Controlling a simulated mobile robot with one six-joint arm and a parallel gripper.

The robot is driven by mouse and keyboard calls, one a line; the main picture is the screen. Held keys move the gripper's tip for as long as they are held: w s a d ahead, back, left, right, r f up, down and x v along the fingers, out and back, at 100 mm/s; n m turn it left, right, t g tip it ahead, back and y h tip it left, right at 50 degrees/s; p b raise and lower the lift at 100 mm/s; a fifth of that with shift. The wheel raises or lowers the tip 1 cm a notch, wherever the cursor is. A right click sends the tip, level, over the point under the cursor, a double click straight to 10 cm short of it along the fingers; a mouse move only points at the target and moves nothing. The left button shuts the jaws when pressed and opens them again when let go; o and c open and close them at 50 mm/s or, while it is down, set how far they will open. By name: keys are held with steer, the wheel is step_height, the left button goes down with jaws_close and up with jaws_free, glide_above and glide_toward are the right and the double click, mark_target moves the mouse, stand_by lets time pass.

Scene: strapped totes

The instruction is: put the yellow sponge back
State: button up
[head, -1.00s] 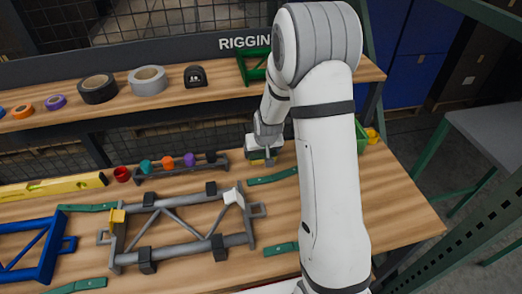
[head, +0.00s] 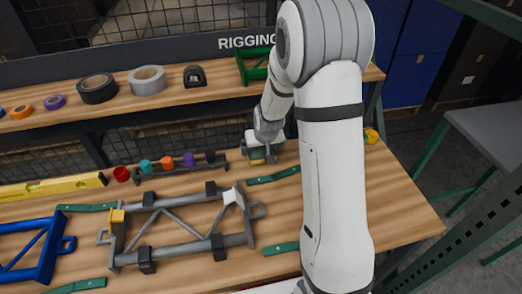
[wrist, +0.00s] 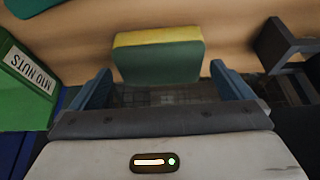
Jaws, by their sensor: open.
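The yellow sponge (wrist: 158,55), a block with a yellow layer and a dark green layer, shows in the wrist view against the wooden bench top. In the head view a small part of the sponge (head: 257,161) shows below my gripper, at the back of the bench. My gripper (wrist: 161,72) is open, with one blue-grey finger to each side of the sponge and a visible gap on both sides. The sponge is around the fingertips or just past them; the exact depth is unclear. In the head view my gripper (head: 260,152) partly hides the sponge.
A green M10 NUTS box (wrist: 25,80) stands left in the wrist view; a dark bracket (wrist: 285,45) is at right. A rack with coloured pieces (head: 180,166) lies left of my gripper. A grey frame (head: 185,228) with clamps lies in front. Green straps lie nearby.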

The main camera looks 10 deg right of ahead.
steer(key=v, duration=1)
steer(key=s+r+g, duration=0.1)
steer(key=s+r, duration=0.3)
steer(key=s, duration=0.8)
steer(key=s+r, duration=0.5)
steer(key=s, duration=0.7)
steer(key=shift+r+g, duration=0.2)
steer(key=shift+g, duration=0.2)
